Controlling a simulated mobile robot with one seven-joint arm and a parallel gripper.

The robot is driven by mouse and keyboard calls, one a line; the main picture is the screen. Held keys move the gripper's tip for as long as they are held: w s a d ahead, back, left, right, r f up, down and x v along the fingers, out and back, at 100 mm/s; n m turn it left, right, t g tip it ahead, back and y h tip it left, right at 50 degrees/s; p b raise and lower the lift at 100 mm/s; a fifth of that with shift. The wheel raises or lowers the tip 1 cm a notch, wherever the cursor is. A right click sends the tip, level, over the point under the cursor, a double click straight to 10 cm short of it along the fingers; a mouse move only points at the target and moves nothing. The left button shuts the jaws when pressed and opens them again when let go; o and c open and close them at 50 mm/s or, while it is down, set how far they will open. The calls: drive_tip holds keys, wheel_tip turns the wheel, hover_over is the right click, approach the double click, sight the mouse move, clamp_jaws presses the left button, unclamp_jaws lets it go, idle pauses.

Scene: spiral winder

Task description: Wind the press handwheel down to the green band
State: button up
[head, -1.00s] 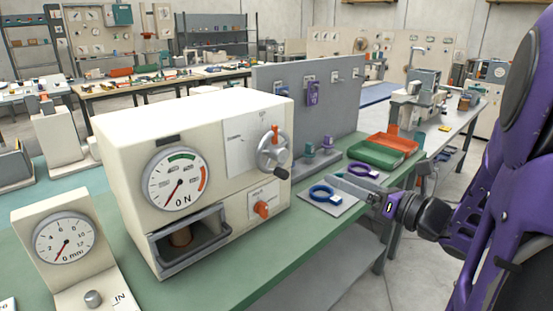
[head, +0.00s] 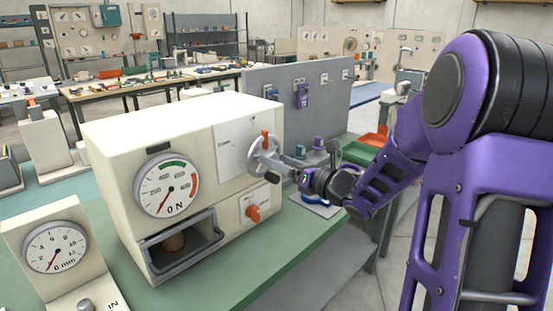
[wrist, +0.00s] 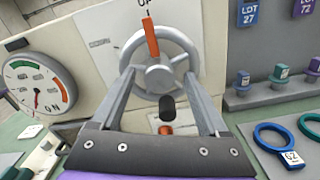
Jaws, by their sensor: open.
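The press (head: 190,140) is a cream box on the green bench. Its grey handwheel (head: 263,156) is on the front right, with an orange mark at the top; it also shows in the wrist view (wrist: 158,76). A black crank knob (wrist: 167,108) sits at the wheel's lower right. The round dial (head: 168,185) has a green band at the top and a red one at right; its needle points low, near 0 N. My gripper (head: 284,163) is at the wheel. In the wrist view its fingers (wrist: 158,80) are open, one on either side of the wheel's lower part; contact is unclear.
An orange knob (head: 252,213) is below the wheel, and an open drawer bay (head: 185,240) is under the dial. A mm gauge (head: 56,247) stands at left. Blue and green rings (wrist: 280,140) lie right of the wheel. A grey tool panel (head: 320,110) stands behind.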

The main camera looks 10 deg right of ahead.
drive_tip(key=shift+w+a, duration=0.3)
drive_tip(key=shift+w, duration=0.15)
clamp_jaws()
